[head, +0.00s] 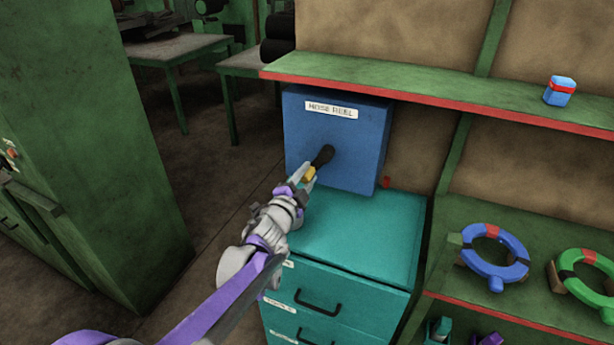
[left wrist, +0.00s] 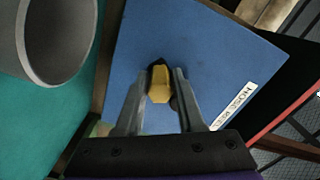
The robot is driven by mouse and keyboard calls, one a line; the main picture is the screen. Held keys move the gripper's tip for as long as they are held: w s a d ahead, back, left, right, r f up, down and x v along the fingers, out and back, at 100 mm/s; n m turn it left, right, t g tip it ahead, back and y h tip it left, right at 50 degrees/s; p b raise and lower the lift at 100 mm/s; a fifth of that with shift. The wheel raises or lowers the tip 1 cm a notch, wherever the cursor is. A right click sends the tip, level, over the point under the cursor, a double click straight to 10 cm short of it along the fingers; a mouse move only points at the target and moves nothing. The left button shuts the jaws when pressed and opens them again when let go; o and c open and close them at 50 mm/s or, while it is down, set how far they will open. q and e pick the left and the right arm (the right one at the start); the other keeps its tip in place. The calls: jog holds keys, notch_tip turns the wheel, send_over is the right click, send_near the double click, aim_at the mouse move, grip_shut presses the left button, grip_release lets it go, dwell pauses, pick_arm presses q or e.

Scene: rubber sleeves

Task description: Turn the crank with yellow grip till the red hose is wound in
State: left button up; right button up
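The blue hose reel box (head: 310,130), labelled HOSE REEL, stands on the teal drawer cabinet (head: 365,235). A black crank part (head: 322,157) sticks out of its front, with the yellow grip (head: 309,174) at its lower left. My left gripper (head: 303,181) is at the grip. In the left wrist view the yellow grip (left wrist: 159,88) sits between the two fingers (left wrist: 160,90), which look closed against its sides. A small red piece (head: 386,182) shows at the box's lower right; it may be the hose end. My right gripper is out of view.
A green shelf (head: 420,88) with a red edge runs just above the box and carries a small blue and red container (head: 559,91). Blue (head: 495,257) and green (head: 588,275) rings lie on the lower right shelf. A tall green cabinet (head: 90,130) stands at the left.

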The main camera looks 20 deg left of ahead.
pick_arm(q)
jog(key=o, duration=0.4)
jog(key=shift+c, duration=0.2)
jog(key=s, duration=1.1)
jog(key=shift+a, duration=0.2)
jog(key=shift+w, duration=0.1)
